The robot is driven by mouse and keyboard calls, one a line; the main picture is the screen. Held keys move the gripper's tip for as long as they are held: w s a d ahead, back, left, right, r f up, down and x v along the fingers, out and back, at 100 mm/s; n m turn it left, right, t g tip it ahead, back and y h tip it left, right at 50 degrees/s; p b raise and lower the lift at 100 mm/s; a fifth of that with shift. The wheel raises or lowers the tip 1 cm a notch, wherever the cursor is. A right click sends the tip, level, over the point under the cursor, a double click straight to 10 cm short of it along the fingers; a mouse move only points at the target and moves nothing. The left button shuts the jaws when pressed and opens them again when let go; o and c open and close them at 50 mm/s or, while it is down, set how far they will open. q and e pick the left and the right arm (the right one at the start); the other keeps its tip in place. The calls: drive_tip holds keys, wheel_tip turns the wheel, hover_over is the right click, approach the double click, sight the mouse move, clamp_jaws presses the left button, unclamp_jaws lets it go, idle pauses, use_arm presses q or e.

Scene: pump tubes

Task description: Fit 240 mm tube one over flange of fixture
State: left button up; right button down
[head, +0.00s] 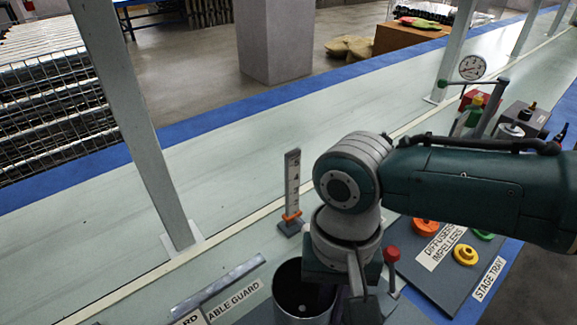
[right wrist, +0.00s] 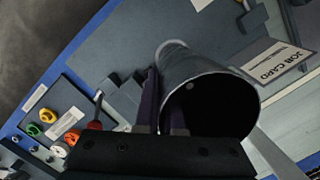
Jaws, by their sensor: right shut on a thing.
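A grey metal tube (head: 302,300), dark inside, stands below my right gripper in the head view, its open top facing up. My right gripper (head: 357,288) is shut on the tube's rim. In the right wrist view, one finger is inside the tube (right wrist: 205,75) and the other is outside its wall. A grey fixture block (right wrist: 122,98) and a red-tipped lever (head: 391,258) are beside the tube. The flange is not visible, and I cannot tell whether the tube's lower end touches it. My left gripper is not in view.
A height gauge (head: 292,190) with an orange slider stands behind the tube. A stage tray (head: 440,283) with coloured rings lies at right. A job card (right wrist: 277,62) lies beyond the tube. A frame post (head: 142,120) rises at left. The bench middle is clear.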

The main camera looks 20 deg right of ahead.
drive_tip(key=c, duration=1)
unclamp_jaws()
drive_tip(key=shift+o, duration=0.2)
wheel_tip(320, 180, up, 10)
drive_tip(key=w+p, duration=0.1)
drive_tip(key=p, duration=0.2)
drive_tip(key=shift+w+d, duration=0.2)
drive_tip(key=shift+d, duration=0.15)
drive_tip(key=shift+a, duration=0.1)
drive_tip(key=s+a+r+n+t+y+p, duration=0.2)
drive_tip(key=s+a+r+n+p, duration=0.2)
drive_tip(key=s+a+n, duration=0.15)
drive_tip(key=s+d+r+n+t+h+p, duration=0.1)
drive_tip(key=s+d+r+t, duration=0.1)
drive_tip(key=s+d+r, duration=0.3)
drive_tip(key=s+d+r+t+h+p, duration=0.1)
drive_tip(key=s+d+r+h+p, duration=0.15)
drive_tip(key=d, duration=0.45)
wheel_tip(320, 180, up, 38)
drive_tip(key=p, duration=3.6)
drive_tip(key=shift+w+a+f+y+p, duration=0.25)
drive_tip(key=shift+w+a+y+p, duration=0.1)
drive_tip(key=shift+w+a+y, duration=0.1)
